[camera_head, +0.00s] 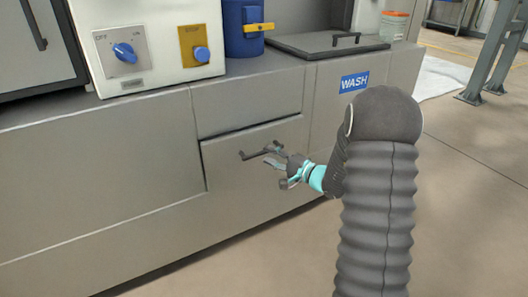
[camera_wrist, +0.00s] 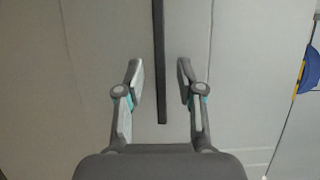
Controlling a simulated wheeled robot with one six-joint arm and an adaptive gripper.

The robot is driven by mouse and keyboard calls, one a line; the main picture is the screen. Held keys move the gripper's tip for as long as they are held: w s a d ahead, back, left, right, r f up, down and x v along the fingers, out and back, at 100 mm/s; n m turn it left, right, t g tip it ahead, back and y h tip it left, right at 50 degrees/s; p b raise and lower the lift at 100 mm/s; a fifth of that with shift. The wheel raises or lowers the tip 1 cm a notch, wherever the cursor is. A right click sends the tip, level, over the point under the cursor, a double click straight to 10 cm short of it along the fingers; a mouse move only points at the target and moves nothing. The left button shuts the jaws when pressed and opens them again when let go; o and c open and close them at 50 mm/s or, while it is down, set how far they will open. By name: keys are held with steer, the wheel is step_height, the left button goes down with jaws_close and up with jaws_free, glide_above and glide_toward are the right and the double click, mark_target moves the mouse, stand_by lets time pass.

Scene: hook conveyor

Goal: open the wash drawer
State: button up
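The drawer front (camera_head: 235,180) is a grey panel low in the counter, with a dark bar handle (camera_head: 255,154) near its top. A dark seam runs along its top edge; I cannot tell whether it is fully closed. The blue WASH label (camera_head: 354,82) is on the counter front, above and right of this drawer. My gripper (camera_head: 279,158) is at the right part of the handle. In the wrist view my gripper (camera_wrist: 159,70) is open, and the handle bar (camera_wrist: 158,35) passes between its fingers, with clear space on both sides. Its near end shows between the fingers.
A control box with a blue knob (camera_head: 124,53) and a blue canister (camera_head: 243,28) stand on the counter. A dark lid with a handle (camera_head: 328,46) lies on top at the right. A grey metal stand (camera_head: 490,60) is at the far right. The floor (camera_head: 470,190) is clear at the right.

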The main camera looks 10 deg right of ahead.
mark_target(265, 153)
steer(key=shift+x, duration=1.65)
jaws_close()
